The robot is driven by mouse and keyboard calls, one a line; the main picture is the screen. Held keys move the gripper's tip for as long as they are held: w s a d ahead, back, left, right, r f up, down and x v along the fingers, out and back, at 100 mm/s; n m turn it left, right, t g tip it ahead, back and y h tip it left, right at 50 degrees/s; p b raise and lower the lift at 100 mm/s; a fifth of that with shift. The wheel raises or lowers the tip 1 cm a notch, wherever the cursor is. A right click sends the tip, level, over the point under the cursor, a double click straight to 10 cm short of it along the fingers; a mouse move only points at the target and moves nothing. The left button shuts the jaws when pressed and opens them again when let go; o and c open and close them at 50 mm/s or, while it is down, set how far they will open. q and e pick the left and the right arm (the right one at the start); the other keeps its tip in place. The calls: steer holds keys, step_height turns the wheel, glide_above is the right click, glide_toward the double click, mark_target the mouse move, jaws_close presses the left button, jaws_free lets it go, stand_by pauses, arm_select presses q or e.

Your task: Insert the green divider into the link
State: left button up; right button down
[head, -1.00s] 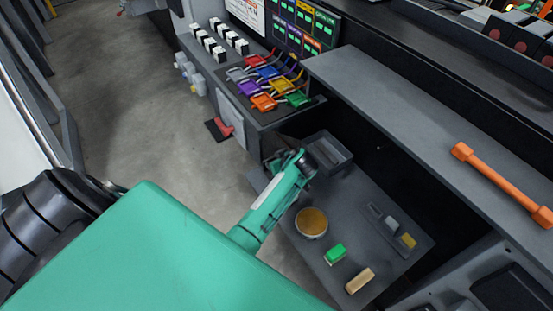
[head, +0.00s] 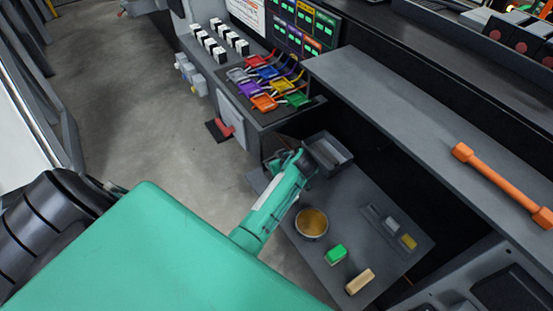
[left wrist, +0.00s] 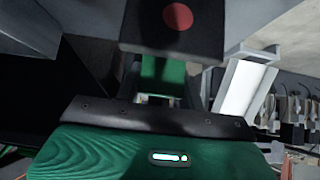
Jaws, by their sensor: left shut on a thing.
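My left gripper (head: 314,163) reaches in from the lower left, beside the small grey bin on the lower tray. In the left wrist view it (left wrist: 165,85) is shut on a dark block with a red disc (left wrist: 145,30). A green piece (left wrist: 163,72) shows between the fingers just below this block; I cannot tell whether it is the green divider or part of the same thing. In the head view the held thing is a small dark shape at the fingertips. I cannot make out the link with certainty. My right gripper is not in view.
The grey bin (head: 343,153) stands by my fingertips. The tray (head: 350,215) bears a round brown-topped dish (head: 312,222), a green block (head: 336,254) and a tan block (head: 360,281). Coloured connectors (head: 268,75) lie on the bench behind. An orange bar (head: 500,185) lies on the right shelf.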

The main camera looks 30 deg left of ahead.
arm_select(q)
steer(key=shift+a, duration=0.1)
stand_by(0.7)
steer(key=shift+f+b, duration=1.1)
steer(key=shift+f, duration=0.3)
steer(key=o, duration=1)
steer(key=shift+r, duration=0.15)
